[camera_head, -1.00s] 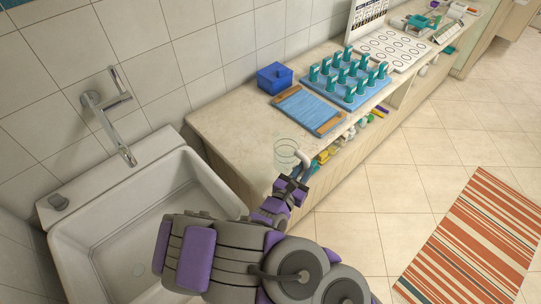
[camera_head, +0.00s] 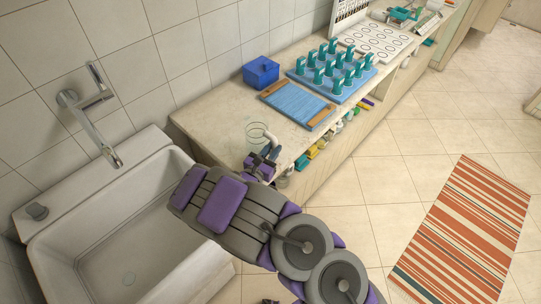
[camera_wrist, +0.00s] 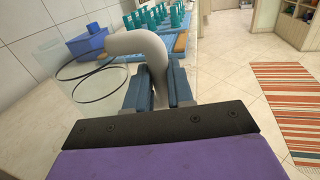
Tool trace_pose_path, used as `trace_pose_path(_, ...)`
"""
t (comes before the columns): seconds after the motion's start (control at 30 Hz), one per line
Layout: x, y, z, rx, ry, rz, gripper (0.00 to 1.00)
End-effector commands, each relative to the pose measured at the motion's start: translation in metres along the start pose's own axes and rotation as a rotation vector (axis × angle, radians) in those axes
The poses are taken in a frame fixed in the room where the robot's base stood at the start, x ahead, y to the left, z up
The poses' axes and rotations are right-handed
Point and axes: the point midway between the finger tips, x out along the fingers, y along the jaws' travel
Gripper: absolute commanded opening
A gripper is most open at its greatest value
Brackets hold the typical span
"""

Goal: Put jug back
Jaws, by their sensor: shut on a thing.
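The jug (camera_head: 253,134) is a clear glass vessel with a pale grey curved handle. It is over the near end of the counter, left of the blue tray. My gripper (camera_head: 262,163) is shut on the jug's handle. In the wrist view the handle (camera_wrist: 146,48) runs down between the two blue-grey fingers of my gripper (camera_wrist: 159,90), and the clear body (camera_wrist: 75,75) is to the left with dark rim lines. I cannot tell whether the jug's base touches the counter.
A blue tray with wooden ends (camera_head: 298,103), a blue box (camera_head: 261,71) and a board of teal pegs (camera_head: 332,75) stand on the counter (camera_head: 207,118). A white sink (camera_head: 130,235) is at left. Small items sit on a shelf below the counter edge. Bare counter lies around the jug.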

Motion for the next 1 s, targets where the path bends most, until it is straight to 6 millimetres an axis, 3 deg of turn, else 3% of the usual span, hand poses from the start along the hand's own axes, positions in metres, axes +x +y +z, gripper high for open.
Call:
trace_pose_path(0.23, 0.014, 0.004, -0.002, 0.004, 0.002, -0.003, 0.00)
trace_pose_path(0.5, 0.009, 0.011, -0.038, -0.003, 0.002, 0.000, 0.00)
trace_pose_path(0.7, 0.009, 0.011, -0.037, -0.003, 0.001, 0.001, 0.00)
trace_pose_path(0.73, 0.009, 0.011, -0.037, -0.003, 0.002, 0.000, 0.25)
trace_pose_path(1.0, 0.012, 0.005, -0.035, 0.002, 0.003, -0.001, 0.48)
